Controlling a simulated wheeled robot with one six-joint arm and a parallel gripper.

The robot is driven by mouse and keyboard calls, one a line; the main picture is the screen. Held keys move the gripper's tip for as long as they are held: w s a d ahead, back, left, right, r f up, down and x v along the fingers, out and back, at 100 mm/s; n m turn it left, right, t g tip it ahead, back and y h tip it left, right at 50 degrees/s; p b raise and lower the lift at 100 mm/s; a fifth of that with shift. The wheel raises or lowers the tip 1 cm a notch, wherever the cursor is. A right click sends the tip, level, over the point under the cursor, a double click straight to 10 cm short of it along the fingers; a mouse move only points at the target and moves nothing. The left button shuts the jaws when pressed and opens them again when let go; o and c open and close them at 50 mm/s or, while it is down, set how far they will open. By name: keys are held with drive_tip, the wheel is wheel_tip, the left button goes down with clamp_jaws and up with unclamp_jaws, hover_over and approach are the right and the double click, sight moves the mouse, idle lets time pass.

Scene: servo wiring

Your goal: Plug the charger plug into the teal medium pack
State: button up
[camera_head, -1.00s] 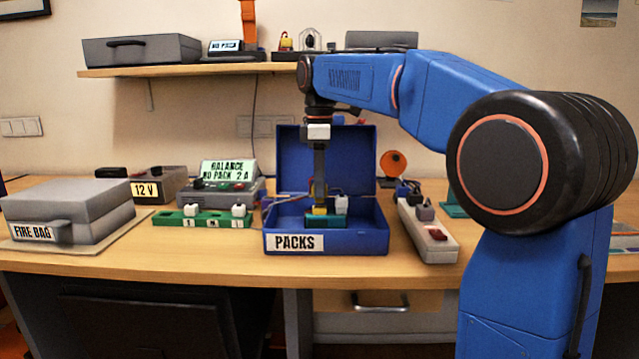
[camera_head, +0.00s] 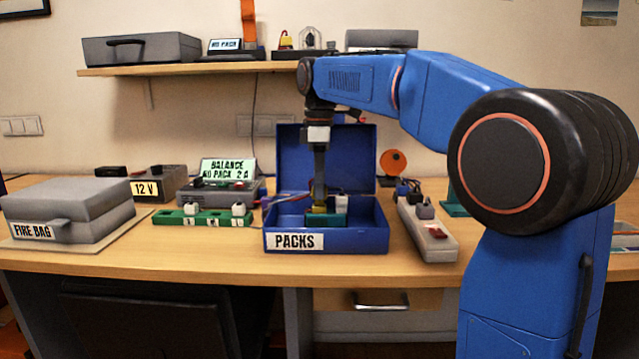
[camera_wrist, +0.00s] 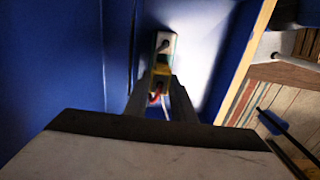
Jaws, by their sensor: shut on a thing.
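The teal pack (camera_head: 327,219) lies inside the open blue box labelled PACKS (camera_head: 370,241), with a white connector (camera_head: 341,202) at its right. My gripper (camera_head: 319,207) reaches straight down into the box and is shut on the yellow charger plug (camera_wrist: 161,70). The plug sits right at the teal pack in the head view. In the wrist view the plug meets the pack's end, with the white connector (camera_wrist: 164,41) beyond it and red and pale wires behind. Whether the plug is fully seated cannot be told.
A balance charger (camera_head: 228,172) reading "NO PACK 2 A" and a green board (camera_head: 200,219) stand left of the box. A grey fire bag (camera_head: 70,208) is farther left. A power strip (camera_head: 427,235) stands close on the right. The box's raised lid (camera_head: 290,155) is behind my gripper.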

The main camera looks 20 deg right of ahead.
drive_tip(key=shift+f, duration=0.95)
drive_tip(key=o, duration=1.1)
drive_tip(key=shift+o, duration=0.2)
drive_tip(key=shift+r, duration=0.1)
wheel_tip(320, 180, up, 17)
drive_tip(key=shift+r, duration=0.15)
drive_tip(key=shift+s, duration=0.1)
